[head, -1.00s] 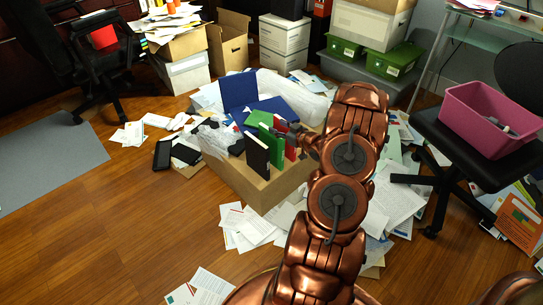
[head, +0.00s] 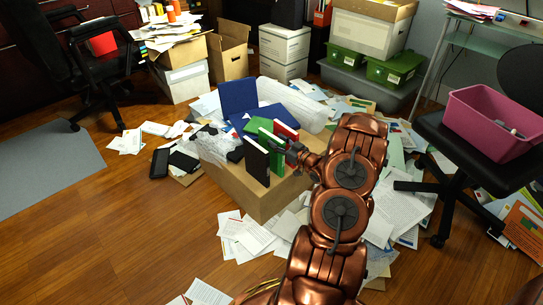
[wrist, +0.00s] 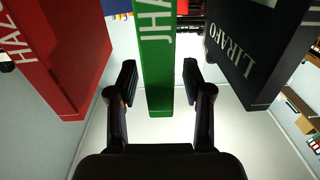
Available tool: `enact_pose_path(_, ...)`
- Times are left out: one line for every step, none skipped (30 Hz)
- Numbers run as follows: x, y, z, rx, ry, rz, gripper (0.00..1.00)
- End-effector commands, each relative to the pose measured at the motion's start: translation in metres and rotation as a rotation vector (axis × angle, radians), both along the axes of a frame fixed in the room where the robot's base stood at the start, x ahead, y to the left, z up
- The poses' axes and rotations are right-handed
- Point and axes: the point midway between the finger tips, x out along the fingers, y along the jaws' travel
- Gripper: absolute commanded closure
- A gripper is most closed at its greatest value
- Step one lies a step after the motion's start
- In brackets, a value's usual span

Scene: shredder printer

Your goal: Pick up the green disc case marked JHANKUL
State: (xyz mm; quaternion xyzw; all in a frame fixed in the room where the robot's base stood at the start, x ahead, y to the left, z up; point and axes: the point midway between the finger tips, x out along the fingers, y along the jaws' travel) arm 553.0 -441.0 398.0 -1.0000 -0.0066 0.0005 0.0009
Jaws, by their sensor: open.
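The green disc case (head: 275,160) stands among other cases on a cardboard box. In the wrist view its green spine (wrist: 155,60) shows the letters "JHA"; the rest of the name is cut off. My gripper (wrist: 158,82) is open, with one finger on each side of the green case and visible gaps on both sides. In the head view my gripper (head: 290,152) is at the right of the case and partly hides the group.
A black case marked LIRAFO (wrist: 250,50) stands close on one side, a red case (wrist: 60,50) on the other. The cardboard box (head: 265,200) holds them, with blue folders (head: 238,96) behind. Papers (head: 245,235) and a chair with a pink bin (head: 490,125) are around.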

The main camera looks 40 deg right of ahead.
Motion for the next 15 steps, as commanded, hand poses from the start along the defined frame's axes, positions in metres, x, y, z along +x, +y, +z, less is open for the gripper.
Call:
enact_pose_path(0.008, 0.002, -0.004, -0.002, -0.001, 0.003, 0.5)
enact_pose_path(0.012, 0.002, -0.004, -0.003, -0.001, 0.002, 0.5)
enact_pose_path(0.016, 0.002, -0.004, -0.003, -0.001, 0.002, 0.5)
enact_pose_path(0.02, 0.002, -0.003, -0.003, -0.001, 0.002, 0.5)
enact_pose_path(0.024, 0.002, -0.003, -0.003, -0.001, 0.003, 0.5)
enact_pose_path(0.027, 0.002, -0.002, -0.003, -0.001, 0.002, 0.5)
enact_pose_path(0.03, 0.001, -0.002, -0.003, -0.002, 0.001, 0.5)
enact_pose_path(0.032, 0.001, -0.001, -0.003, -0.002, 0.001, 0.5)
enact_pose_path(0.034, 0.001, -0.001, -0.003, -0.002, 0.001, 0.5)
enact_pose_path(0.035, 0.001, 0.0, -0.003, -0.002, 0.001, 0.5)
enact_pose_path(0.036, 0.001, 0.0, -0.003, -0.002, 0.001, 0.5)
enact_pose_path(0.036, 0.001, 0.0, -0.003, -0.002, 0.0, 0.5)
enact_pose_path(0.036, 0.001, 0.0, -0.002, -0.002, 0.0, 0.5)
enact_pose_path(0.036, 0.001, 0.0, -0.002, -0.002, 0.0, 0.5)
enact_pose_path(0.036, 0.001, 0.0, -0.002, -0.002, 0.0, 0.5)
